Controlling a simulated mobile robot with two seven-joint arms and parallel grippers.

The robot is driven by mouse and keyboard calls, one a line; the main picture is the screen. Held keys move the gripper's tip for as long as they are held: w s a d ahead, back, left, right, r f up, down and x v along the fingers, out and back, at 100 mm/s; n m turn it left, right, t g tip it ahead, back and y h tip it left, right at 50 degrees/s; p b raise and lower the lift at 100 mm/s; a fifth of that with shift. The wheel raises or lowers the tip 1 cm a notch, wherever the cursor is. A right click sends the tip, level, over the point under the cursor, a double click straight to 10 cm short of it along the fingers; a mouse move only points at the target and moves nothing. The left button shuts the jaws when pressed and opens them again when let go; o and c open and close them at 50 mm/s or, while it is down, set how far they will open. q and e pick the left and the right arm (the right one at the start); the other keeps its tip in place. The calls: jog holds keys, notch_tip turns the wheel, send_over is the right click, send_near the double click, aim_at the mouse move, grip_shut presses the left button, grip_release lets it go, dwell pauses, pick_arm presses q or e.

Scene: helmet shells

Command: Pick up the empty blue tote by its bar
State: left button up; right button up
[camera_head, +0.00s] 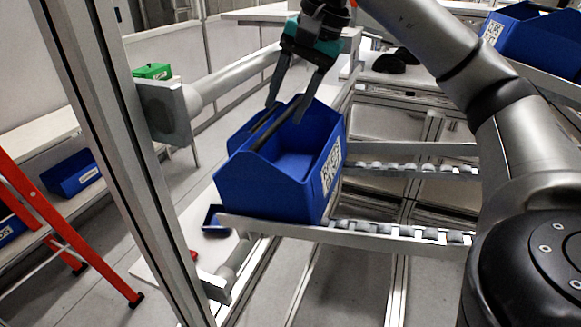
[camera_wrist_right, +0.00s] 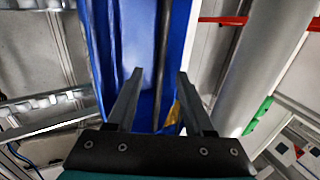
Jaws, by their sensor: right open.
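The empty blue tote (camera_head: 268,187) sits at the left end of a roller rail, with a printed label on its right side. A dark bar (camera_head: 276,127) runs across its top. My right gripper (camera_head: 285,112) is open above the tote, its two fingers pointing down, one on either side of the bar as far as I can see. In the right wrist view the fingers (camera_wrist_right: 158,100) are spread, with the bar (camera_wrist_right: 162,60) between them and the tote's blue wall (camera_wrist_right: 185,40) beyond. Whether the fingers touch the tote is unclear. My left gripper is not in view.
The roller rail (camera_head: 400,234) extends right from the tote. A metal upright (camera_head: 125,150) and a horizontal tube (camera_head: 235,78) stand close on the left. Another blue tote (camera_head: 540,40) is at upper right.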

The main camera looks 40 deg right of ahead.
jog(key=shift+x, duration=1.4)
grip_shut()
